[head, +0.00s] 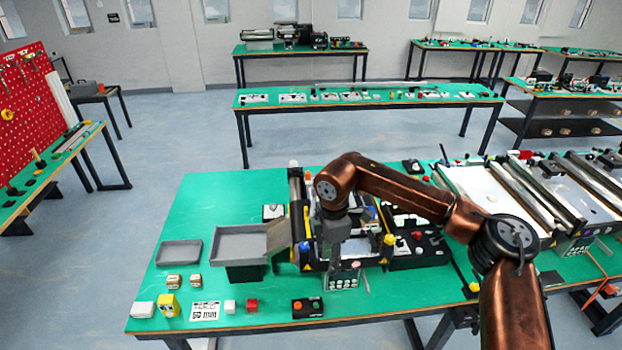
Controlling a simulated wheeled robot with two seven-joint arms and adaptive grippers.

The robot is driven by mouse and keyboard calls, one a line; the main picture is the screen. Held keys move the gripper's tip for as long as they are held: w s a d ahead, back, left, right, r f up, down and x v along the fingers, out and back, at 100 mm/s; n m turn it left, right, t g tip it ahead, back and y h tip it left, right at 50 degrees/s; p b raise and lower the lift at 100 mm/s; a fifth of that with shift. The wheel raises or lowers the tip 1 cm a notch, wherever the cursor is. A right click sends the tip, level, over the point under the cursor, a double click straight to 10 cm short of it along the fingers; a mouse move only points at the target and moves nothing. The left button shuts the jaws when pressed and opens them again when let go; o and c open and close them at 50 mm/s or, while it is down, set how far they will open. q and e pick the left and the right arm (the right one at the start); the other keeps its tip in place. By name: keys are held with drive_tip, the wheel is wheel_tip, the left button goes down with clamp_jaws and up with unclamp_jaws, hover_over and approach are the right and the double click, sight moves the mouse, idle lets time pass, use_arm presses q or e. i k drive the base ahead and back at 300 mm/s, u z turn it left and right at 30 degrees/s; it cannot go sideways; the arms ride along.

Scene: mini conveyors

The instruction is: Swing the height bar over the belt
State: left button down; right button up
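My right gripper (334,262) hangs down over the near end of the small conveyor on the left part of the green bench. Its dark fingers are small and blend into the machine, so I cannot tell whether they are open or shut, or whether they touch anything. The conveyor (296,190) has dark rails and yellow-black edging; my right arm covers most of its belt. I cannot make out the height bar clearly; it may be hidden behind my arm and gripper. My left gripper is not in view.
A grey tray on a stand (228,243) and a flat grey tray (180,252) are left of the conveyor. A control box (308,307) and small blocks lie along the front edge. Larger conveyors (520,195) fill the right side. The bench's back left (225,190) is clear.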

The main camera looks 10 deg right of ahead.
sight(314, 196)
drive_tip(key=i, duration=1.3)
